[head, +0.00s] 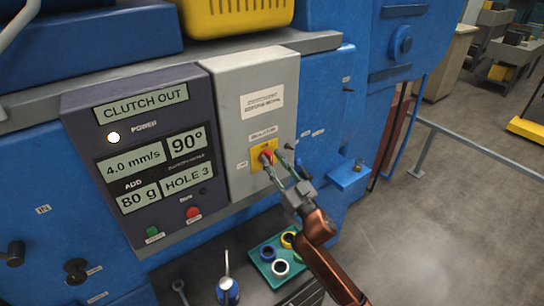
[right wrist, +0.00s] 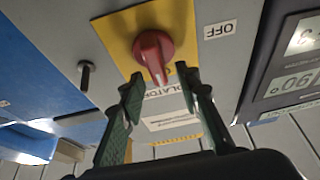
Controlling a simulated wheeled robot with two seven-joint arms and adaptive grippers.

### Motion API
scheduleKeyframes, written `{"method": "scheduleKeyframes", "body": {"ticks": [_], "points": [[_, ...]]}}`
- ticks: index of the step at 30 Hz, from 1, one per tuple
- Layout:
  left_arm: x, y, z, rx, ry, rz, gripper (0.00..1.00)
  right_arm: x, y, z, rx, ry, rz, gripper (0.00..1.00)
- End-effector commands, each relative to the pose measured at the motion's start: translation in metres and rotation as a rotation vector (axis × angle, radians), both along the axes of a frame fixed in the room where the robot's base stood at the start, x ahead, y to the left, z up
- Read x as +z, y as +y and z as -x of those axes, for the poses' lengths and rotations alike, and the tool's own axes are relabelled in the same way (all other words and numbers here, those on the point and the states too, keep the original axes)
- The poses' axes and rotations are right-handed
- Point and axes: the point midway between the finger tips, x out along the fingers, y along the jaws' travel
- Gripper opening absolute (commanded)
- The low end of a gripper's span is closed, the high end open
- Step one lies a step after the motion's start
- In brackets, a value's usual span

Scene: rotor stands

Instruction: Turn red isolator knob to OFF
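The red isolator knob (head: 266,157) sits on a yellow plate (head: 257,164) on the front of a light grey box (head: 230,95). In the right wrist view the knob (right wrist: 152,50) has its grip pointing towards the ISOLATOR label, not towards the OFF label (right wrist: 220,30) at its side. My right gripper (head: 278,157) is at the knob; in the right wrist view its two green fingers (right wrist: 160,82) are open, one either side of the grip's end. I see no clear contact between fingers and knob. My left gripper is not in view.
A dark display panel (head: 150,150) with green and red buttons is left of the grey box. Below are a green tray (head: 262,268) with coloured rings and a dark bench surface. A small blue bracket (head: 348,175) juts out to the right. Open floor lies at right.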

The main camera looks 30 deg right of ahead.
Motion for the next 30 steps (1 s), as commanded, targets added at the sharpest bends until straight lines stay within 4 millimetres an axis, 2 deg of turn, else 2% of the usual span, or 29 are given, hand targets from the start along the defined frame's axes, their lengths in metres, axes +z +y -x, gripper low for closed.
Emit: {"method": "scheduleKeyframes", "body": {"ticks": [4, 12, 25, 30], "points": [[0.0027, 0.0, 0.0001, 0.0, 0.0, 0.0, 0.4, 0.0032, 0.0008, -0.0078, 0.0, 0.001, 0.001, 0.3], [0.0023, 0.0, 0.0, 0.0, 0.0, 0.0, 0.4, 0.0028, 0.0009, -0.0085, 0.0, 0.001, 0.0, 0.3], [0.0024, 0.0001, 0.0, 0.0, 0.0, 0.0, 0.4, 0.0027, 0.0007, -0.0084, 0.0, 0.001, 0.0, 0.0], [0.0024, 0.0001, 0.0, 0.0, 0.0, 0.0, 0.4, 0.0027, 0.0006, -0.0084, 0.0, 0.001, 0.0, 0.0]]}}
